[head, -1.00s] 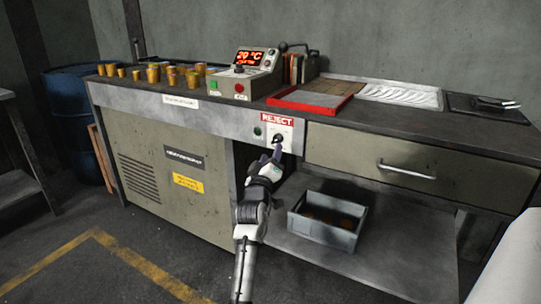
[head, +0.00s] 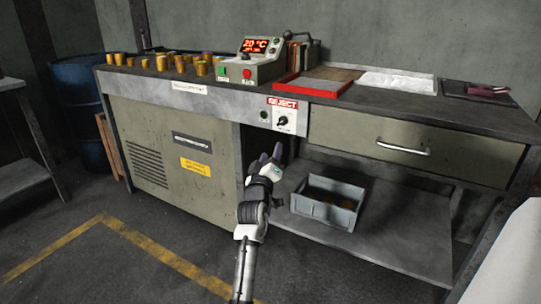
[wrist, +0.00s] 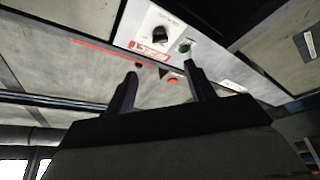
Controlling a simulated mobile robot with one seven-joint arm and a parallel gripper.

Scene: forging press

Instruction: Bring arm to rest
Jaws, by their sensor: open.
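My gripper (head: 270,155) is in front of the bench, below the REJECT panel, with its fingers pointing up and away. In the wrist view my gripper (wrist: 160,88) shows two dark fingers apart with nothing between them. The REJECT panel (head: 284,105) has a black knob (head: 282,121) and a small green button (head: 263,115). The knob also shows in the wrist view (wrist: 161,34), beyond the fingers and apart from them.
A grey bin (head: 325,203) stands on the lower shelf (head: 380,235), right of my arm. A drawer (head: 415,145) with a handle is at the right. A control box (head: 252,62) and yellowish cylinders (head: 180,65) stand on the bench top. The floor at left is clear.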

